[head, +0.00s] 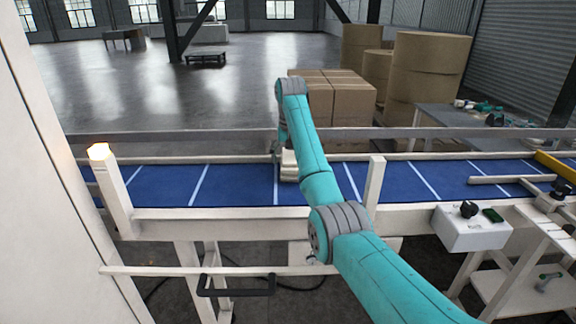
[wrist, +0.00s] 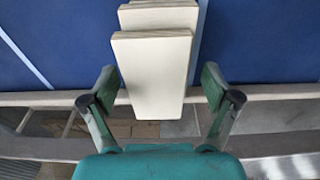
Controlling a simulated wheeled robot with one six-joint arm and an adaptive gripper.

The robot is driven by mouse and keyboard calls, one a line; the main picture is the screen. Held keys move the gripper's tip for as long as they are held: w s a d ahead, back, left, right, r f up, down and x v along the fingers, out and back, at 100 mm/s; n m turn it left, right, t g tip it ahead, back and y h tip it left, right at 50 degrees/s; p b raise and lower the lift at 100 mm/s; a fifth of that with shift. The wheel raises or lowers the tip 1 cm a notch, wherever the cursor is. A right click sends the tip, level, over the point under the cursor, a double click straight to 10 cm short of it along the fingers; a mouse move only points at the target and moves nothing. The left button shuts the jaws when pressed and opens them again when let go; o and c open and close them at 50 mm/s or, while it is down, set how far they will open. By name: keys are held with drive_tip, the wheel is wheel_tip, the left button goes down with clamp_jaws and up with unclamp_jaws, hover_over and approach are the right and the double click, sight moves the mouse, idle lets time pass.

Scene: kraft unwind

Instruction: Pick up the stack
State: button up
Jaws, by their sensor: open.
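The stack (wrist: 150,62) is several cream, flat-faced slabs lying on one another, with edges slightly stepped. It rests on the blue conveyor belt. In the head view the stack (head: 288,168) shows as a small pale block beside my arm, partly hidden by it. My gripper (wrist: 158,84) is open in the wrist view, with one green finger on each side of the stack's near end. Gaps show between the fingers and the stack. In the head view my gripper is mostly hidden behind the arm.
The blue belt (head: 235,186) with white cross lines runs left to right between pale rails. A post with a lit lamp (head: 100,152) stands at left, another post (head: 374,182) right of my arm. Cartons (head: 352,103) and large brown rolls (head: 425,80) stand behind. A white control box (head: 470,232) is at right.

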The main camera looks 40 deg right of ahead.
sight(289, 154)
wheel_tip(289, 154, down, 3)
drive_tip(key=shift+w+d+r, duration=0.1)
drive_tip(key=shift+r, duration=0.05)
drive_tip(key=c, duration=1.4)
drive_tip(key=shift+o, duration=0.2)
wheel_tip(289, 154, up, 9)
drive_tip(key=shift+r, duration=0.15)
drive_tip(key=shift+f, duration=4.45)
